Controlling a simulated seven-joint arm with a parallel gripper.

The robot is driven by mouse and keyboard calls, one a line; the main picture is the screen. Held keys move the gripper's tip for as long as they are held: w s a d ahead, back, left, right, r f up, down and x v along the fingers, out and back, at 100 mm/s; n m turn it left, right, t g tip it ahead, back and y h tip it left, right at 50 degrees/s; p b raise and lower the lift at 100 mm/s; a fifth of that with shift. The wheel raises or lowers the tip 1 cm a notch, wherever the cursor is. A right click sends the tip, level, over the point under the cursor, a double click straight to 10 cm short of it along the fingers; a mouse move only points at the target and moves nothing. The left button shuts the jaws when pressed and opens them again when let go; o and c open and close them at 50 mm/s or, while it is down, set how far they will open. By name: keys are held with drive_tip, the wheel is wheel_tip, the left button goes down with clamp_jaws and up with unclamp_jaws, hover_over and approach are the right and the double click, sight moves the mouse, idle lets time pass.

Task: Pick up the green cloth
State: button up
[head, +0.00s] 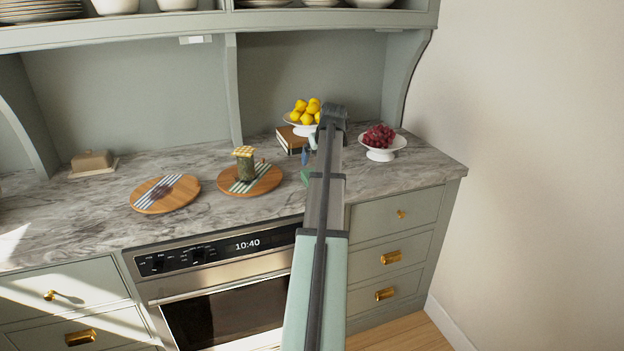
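A green-and-white striped cloth (243,186) lies on the right round wooden board (268,184), partly under a dark green jar (246,168) with a patterned yellowish top. A small plain green thing (306,176) shows on the counter just left of my arm; the arm hides part of it, and I cannot tell whether it is cloth. My arm reaches over the counter, and its far end, where my gripper (333,116) is, shows near the fruit bowls. The fingers cannot be made out, and I see nothing held.
A white stand of red grapes (380,154) is to the right. Left are a board (150,200) with a dark-striped cloth (159,190) and a butter dish (92,162). The front right counter is clear.

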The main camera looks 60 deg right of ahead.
drive_tip(key=x, duration=0.6)
drive_tip(key=shift+w+d+f, duration=0.1)
drive_tip(key=shift+w+f, duration=0.05)
drive_tip(key=shift+f, duration=0.05)
drive_tip(key=shift+w+x, duration=0.15)
drive_tip(key=shift+x, duration=1.2)
drive_tip(key=shift+w+x, duration=0.1)
drive_tip(key=shift+x, duration=1.2)
drive_tip(key=shift+r, duration=0.1)
drive_tip(key=c, duration=1.1)
drive_tip(key=shift+c, duration=0.2)
drive_tip(key=shift+r, duration=0.1)
wheel_tip(320, 180, up, 10)
drive_tip(key=shift+f, duration=0.1)
